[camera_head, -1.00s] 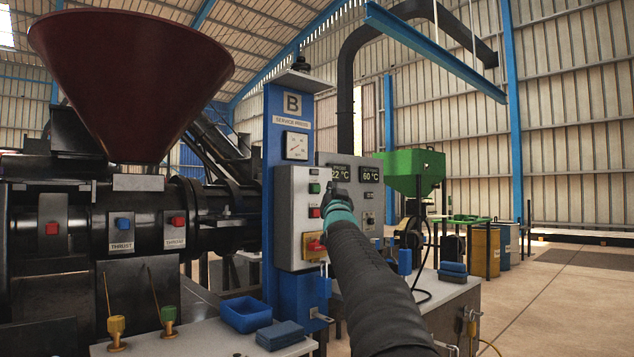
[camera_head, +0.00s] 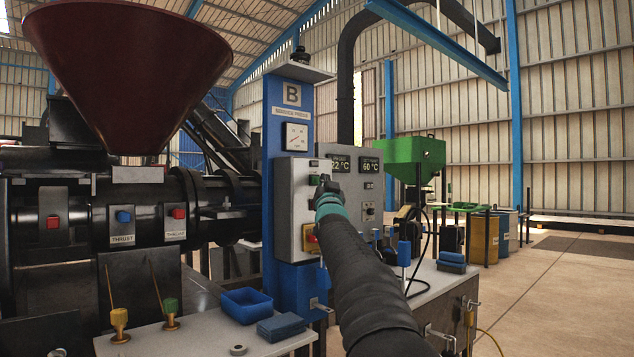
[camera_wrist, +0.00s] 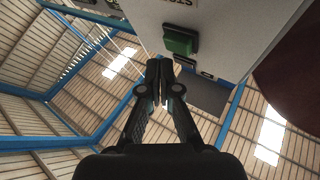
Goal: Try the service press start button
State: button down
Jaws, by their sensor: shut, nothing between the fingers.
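The service press control box (camera_head: 285,200) is a light grey panel on the blue column under sign B. The green start button (camera_head: 313,180) is in its upper part; it also shows in the wrist view (camera_wrist: 180,40) as a raised green block beside a partly cut-off label. My gripper (camera_head: 325,182) is shut and empty, just right of the green button in the head view. In the wrist view its closed fingertips (camera_wrist: 158,66) are close to the button's edge. I cannot tell whether they touch it. My gripper and arm hide the middle of the panel.
A red knob on a yellow plate (camera_head: 311,238) sits low on the same box. A grey temperature display panel (camera_head: 351,165) stands just right. A dark red hopper (camera_head: 125,75) is at left.

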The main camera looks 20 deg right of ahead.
jog(key=shift+w, duration=0.15)
dwell(0.8)
jog(key=shift+w+a+p, duration=0.15)
jog(key=shift+w+p, duration=0.1)
jog(key=shift+p, duration=0.1)
jog(key=shift+w+a+p, duration=0.15)
jog(key=shift+w+p, duration=0.25)
dwell(0.7)
dwell(0.3)
jog(key=shift+s+d+b, duration=0.3)
jog(key=shift+s+b, duration=0.5)
jog(key=shift+b, duration=0.15)
jog(key=shift+s+f, duration=0.1)
